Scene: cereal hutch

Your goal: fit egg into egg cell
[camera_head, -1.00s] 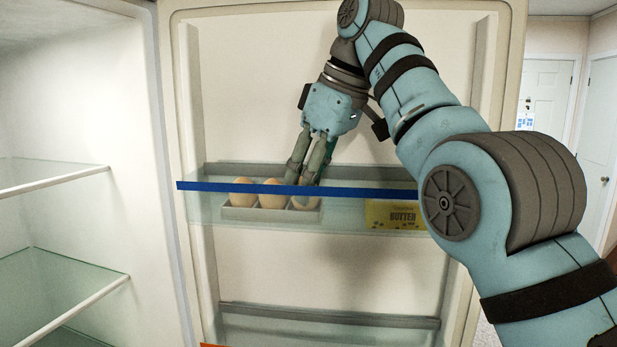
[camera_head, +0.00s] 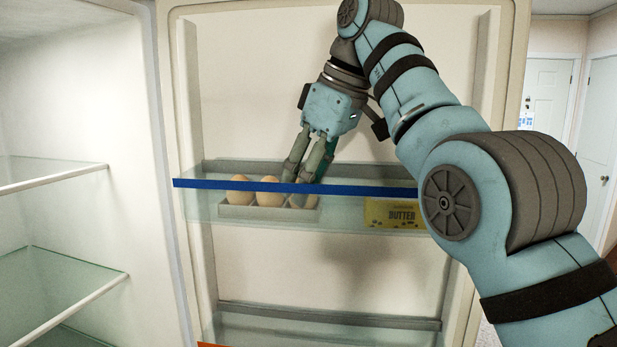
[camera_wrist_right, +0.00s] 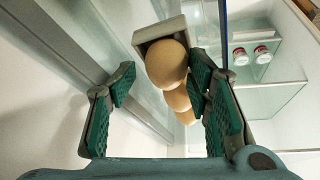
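A tan egg (camera_wrist_right: 166,62) sits in the end cell of the egg tray (camera_wrist_right: 150,40), with more eggs lined up behind it. In the head view the same egg (camera_head: 304,201) is partly hidden by the blue shelf rim and my fingers. My right gripper (camera_head: 300,176) reaches down into the door shelf over this egg. In the wrist view its green-padded fingers (camera_wrist_right: 162,78) are spread apart on both sides of the egg. A gap shows at the left finger; contact at the right finger is unclear. My left gripper is out of view.
Two other eggs, one at the left (camera_head: 240,190) and one in the middle (camera_head: 270,191), fill the tray's other cells. A yellow butter box (camera_head: 392,213) stands to the right. The blue-edged glass shelf front (camera_head: 350,190) runs before them. Fridge shelves (camera_head: 50,175) are at left.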

